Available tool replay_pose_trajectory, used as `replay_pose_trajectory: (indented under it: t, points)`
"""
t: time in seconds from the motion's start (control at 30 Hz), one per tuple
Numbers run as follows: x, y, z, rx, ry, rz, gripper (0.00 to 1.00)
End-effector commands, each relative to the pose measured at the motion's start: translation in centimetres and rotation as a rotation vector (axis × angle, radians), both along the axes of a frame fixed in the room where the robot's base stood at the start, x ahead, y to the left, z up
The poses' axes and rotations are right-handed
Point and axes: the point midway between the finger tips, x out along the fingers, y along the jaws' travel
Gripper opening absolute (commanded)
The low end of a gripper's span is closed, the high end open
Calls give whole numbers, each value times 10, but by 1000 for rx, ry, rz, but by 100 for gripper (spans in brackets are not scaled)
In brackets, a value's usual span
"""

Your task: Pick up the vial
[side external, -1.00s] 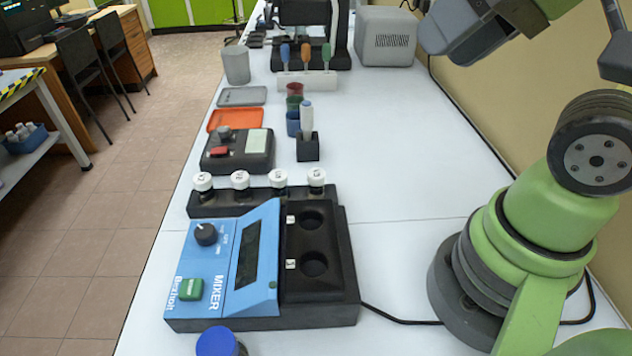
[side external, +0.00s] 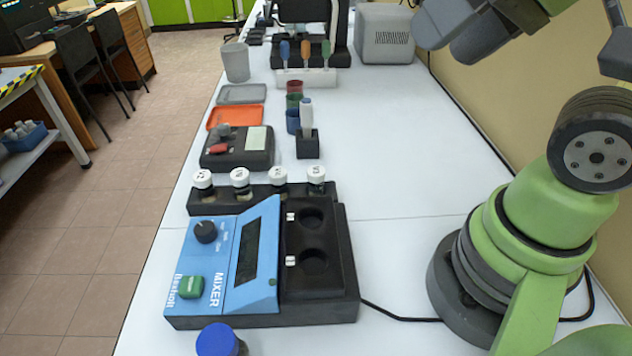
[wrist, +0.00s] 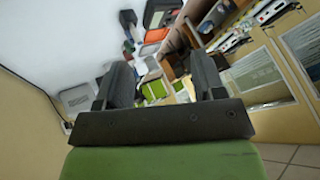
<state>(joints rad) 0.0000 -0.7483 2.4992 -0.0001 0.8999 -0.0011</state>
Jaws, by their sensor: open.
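Several white-capped vials stand in a row in a black rack (side external: 228,204) behind the mixer in the side view. The rightmost vial (side external: 316,178) and the leftmost vial (side external: 202,181) are both upright in it. A blue-capped bottle (side external: 218,342) stands in front of the mixer, cut off by the lower edge. My gripper (wrist: 163,80) shows in the wrist view with its two dark fingers apart and nothing between them. It is out of the side view, where only my arm shows at the right, far from the vials.
The blue and black mixer (side external: 258,255) has two empty round wells. Behind the rack are a dark device (side external: 238,150), an orange tray (side external: 236,116), a grey tray (side external: 242,94), small coloured cups and a black holder (side external: 307,147). The white bench right of these is clear.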

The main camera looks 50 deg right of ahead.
Motion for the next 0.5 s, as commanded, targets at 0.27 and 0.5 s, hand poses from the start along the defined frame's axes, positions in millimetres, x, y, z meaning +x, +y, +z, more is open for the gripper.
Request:
replay_pose_trajectory:
  t: [0.27,0.5]
  points:
    - [40,-2,-7,-119,111,141,63]
    - [106,-3,-47,-287,276,413,63]
